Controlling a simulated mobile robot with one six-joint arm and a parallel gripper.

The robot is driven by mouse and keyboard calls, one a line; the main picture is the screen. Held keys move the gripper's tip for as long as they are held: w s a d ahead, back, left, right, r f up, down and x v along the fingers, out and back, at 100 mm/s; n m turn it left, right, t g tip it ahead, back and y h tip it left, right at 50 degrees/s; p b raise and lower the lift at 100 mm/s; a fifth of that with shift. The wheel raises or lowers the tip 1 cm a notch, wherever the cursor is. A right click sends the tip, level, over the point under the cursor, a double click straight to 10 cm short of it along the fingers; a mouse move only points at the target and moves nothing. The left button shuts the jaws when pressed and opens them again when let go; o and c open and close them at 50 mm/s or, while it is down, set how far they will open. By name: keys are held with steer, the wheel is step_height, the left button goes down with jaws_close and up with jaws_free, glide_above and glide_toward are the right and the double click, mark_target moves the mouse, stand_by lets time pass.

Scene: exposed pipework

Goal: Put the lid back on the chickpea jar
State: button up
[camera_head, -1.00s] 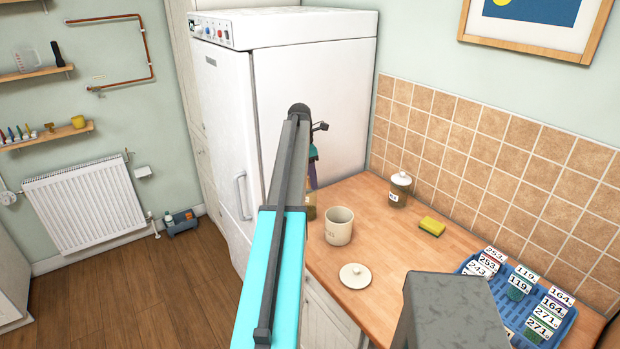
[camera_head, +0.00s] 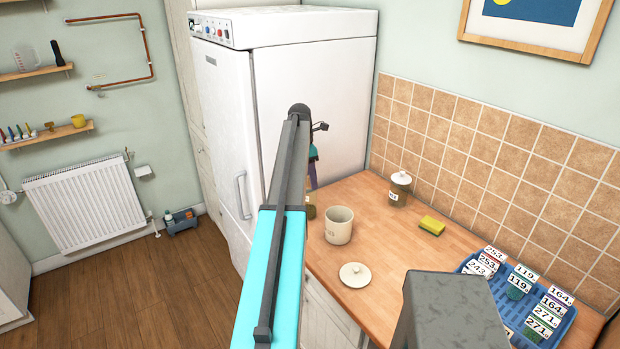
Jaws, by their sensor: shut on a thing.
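My arm reaches up the middle of the head view, and its far end bends down in front of the white cabinet. Only a dark purplish part of my gripper (camera_head: 313,174) shows past the arm; its fingertips are hidden. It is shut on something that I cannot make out. Just below it, a strip of an olive-brown jar (camera_head: 311,211) shows at the counter's left edge, mostly behind the arm; its top and label are hidden. An open cream pot (camera_head: 339,226) stands to its right. A round cream lid with a knob (camera_head: 356,275) lies on the counter in front of the pot.
A labelled glass jar with a white lid on (camera_head: 399,189) stands near the tiles. A yellow-green sponge (camera_head: 432,226) and a blue crate (camera_head: 476,263) of numbered tags are to the right. The white cabinet (camera_head: 320,85) stands close behind my arm's end.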

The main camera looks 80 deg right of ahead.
stand_by(0.7)
steer(key=o, duration=1.6)
steer(key=shift+r, duration=0.1)
steer(key=shift+r+p, duration=1.2)
steer(key=shift+r, duration=2.15)
